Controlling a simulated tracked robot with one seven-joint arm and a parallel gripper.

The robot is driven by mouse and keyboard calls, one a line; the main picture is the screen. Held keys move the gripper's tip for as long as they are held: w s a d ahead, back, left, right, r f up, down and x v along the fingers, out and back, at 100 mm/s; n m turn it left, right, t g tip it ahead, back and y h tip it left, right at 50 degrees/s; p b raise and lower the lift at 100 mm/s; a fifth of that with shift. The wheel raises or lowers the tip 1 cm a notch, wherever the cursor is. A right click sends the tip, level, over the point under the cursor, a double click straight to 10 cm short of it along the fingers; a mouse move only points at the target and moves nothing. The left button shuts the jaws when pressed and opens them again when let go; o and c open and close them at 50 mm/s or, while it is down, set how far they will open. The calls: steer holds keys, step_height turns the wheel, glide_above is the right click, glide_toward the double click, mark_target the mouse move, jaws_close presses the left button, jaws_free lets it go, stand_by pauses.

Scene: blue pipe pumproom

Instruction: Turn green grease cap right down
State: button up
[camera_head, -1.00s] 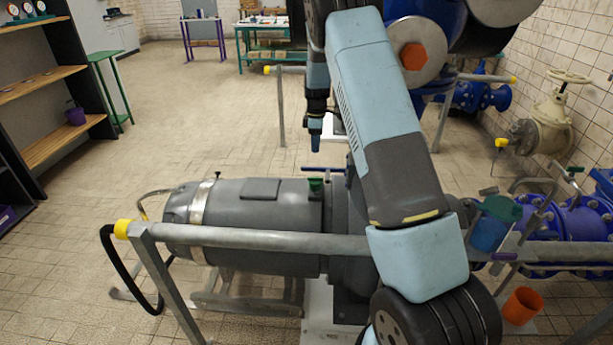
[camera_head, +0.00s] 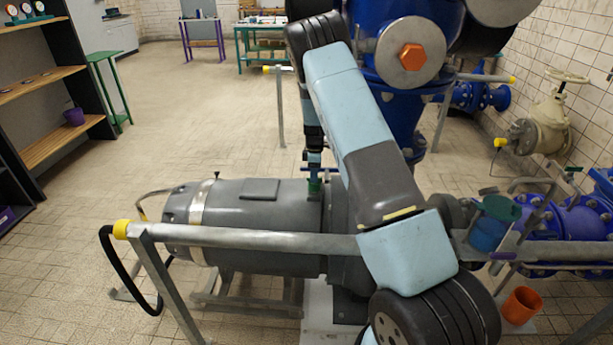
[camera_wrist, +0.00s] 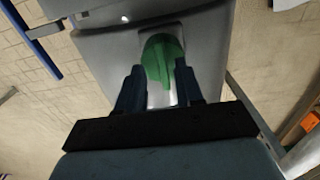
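The green grease cap (camera_wrist: 160,62) sits on top of the grey motor housing (camera_head: 260,205). In the wrist view it is a green knob on a pale base, its far part rising beyond my fingertips. My gripper (camera_wrist: 157,80) has its two dark fingers apart, one on each side of the cap's near part. A gap shows beside the fingers, so I cannot see firm contact. In the head view my gripper (camera_head: 314,180) points down at the cap, which is mostly hidden there by the fingers.
A grey guard rail (camera_head: 250,240) with a yellow end runs in front of the motor. Blue pipes (camera_head: 575,225) and an orange bucket (camera_head: 521,305) are at the right. A blue bar (camera_head: 325,170) lies just behind the cap. Open tiled floor is at the left.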

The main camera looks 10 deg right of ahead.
steer(key=shift+f, duration=0.25)
steer(key=shift+c, duration=0.4)
jaws_close()
steer(key=shift+r, duration=0.1)
